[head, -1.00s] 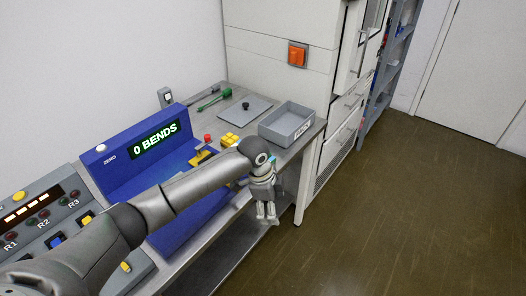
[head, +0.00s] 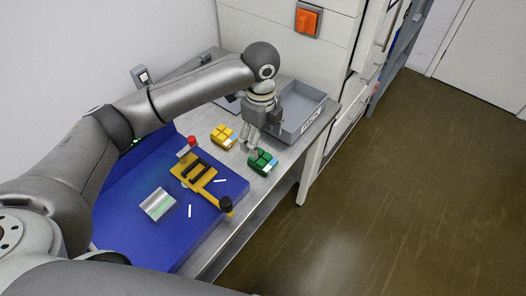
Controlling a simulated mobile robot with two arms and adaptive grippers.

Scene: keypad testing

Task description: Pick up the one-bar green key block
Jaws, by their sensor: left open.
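A green key block (head: 262,161) with a pale side lies on the grey bench, just right of the blue fixture. Its bar marking is too small to read. My left gripper (head: 249,147) points down, open, with its fingertips just behind and left of the green block. I cannot tell whether they touch it. A yellow key block (head: 222,136) lies to the left of the gripper, apart from the green one. My right gripper is not in view.
The blue fixture (head: 120,195) carries a yellow frame (head: 190,172) with a red knob and a dark knob, plus a silver-green piece (head: 157,204). A grey tray (head: 303,103) stands behind the gripper. The bench's front edge is close to the green block.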

